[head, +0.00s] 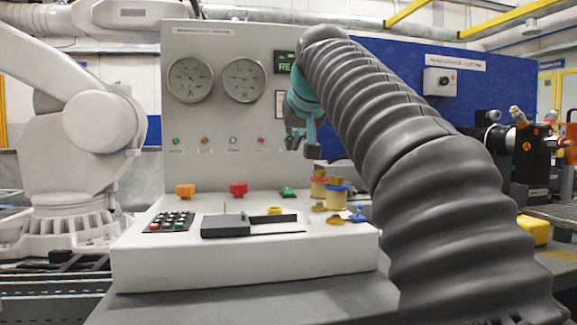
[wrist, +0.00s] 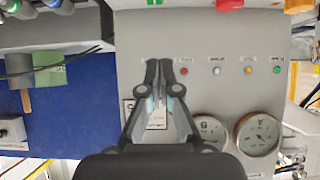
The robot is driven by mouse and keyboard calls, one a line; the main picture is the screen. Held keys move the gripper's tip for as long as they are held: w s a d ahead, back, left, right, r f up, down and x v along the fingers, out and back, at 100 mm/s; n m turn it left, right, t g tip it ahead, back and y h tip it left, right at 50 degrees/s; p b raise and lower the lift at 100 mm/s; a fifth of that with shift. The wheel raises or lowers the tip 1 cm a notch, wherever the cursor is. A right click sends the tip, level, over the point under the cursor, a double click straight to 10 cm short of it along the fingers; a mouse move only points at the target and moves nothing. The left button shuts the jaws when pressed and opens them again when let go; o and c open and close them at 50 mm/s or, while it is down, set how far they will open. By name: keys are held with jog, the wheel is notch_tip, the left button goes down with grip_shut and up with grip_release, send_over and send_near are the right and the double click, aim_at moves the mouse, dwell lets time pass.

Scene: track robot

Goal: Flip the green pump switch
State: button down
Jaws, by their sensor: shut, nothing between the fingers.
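The green switch (head: 288,192) sits at the back of the white console's top, right of a red switch (head: 238,189) and an orange switch (head: 185,190). In the wrist view only a sliver of the green switch (wrist: 154,2) shows at the top edge. My gripper (head: 312,150) hangs above and slightly right of the green switch, in front of the grey upright panel, apart from the switch. In the wrist view my gripper (wrist: 159,63) has its two fingertips together, with nothing between them.
A keypad (head: 170,222) and a dark flat box (head: 226,226) lie in front. The grey panel (head: 215,110) carries gauges (head: 191,79) and small lights. A white robot arm (head: 75,130) stands at left.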

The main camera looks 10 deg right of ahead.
jog(key=b, duration=0.1)
send_over(288, 190)
notch_tip(288, 190, down, 6)
jog(key=shift+s+d+r, duration=0.1)
notch_tip(288, 190, down, 2)
jog(key=shift+f+b, duration=0.25)
jog(key=shift+b, duration=0.6)
jog(key=shift+w+f, duration=0.2)
jog(key=shift+f, duration=0.3)
jog(key=shift+r, duration=0.1)
